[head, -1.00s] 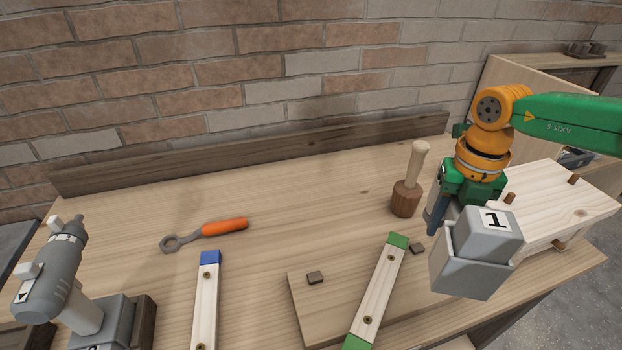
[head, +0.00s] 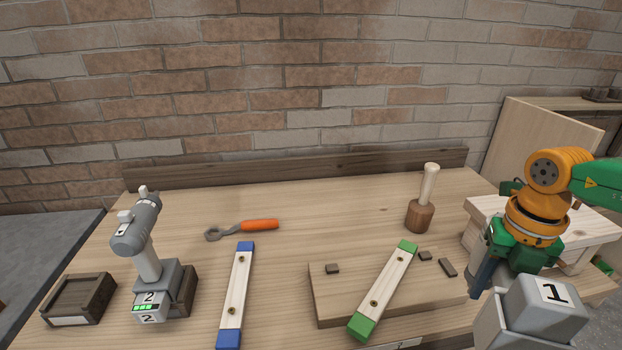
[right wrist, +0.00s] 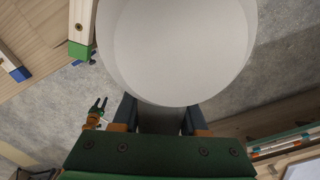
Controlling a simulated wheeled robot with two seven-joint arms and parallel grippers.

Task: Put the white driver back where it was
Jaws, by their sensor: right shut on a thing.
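My right gripper (head: 485,278) is shut on the white driver (head: 545,310), at the lower right of the head view, in front of the bench's right end. The driver's pale block with a "1" label shows there; the rest is cut off or hidden. In the right wrist view a large white rounded body (right wrist: 178,45) fills the top, between the dark fingers (right wrist: 160,118). A dark wooden box (head: 78,298), apparently empty, sits at the bench's left. A grey driver (head: 142,235) marked "2" stands beside it in a similar holder. My left gripper (right wrist: 98,106) appears small in the wrist view, fingers apart.
A blue-ended bar (head: 236,295), an orange-handled wrench (head: 243,228) and a mallet (head: 420,212) are on the bench. A green-ended bar (head: 385,290) lies on a board (head: 325,292) with small dark blocks. A pale wooden stand (head: 478,208) is at right. The back middle is clear.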

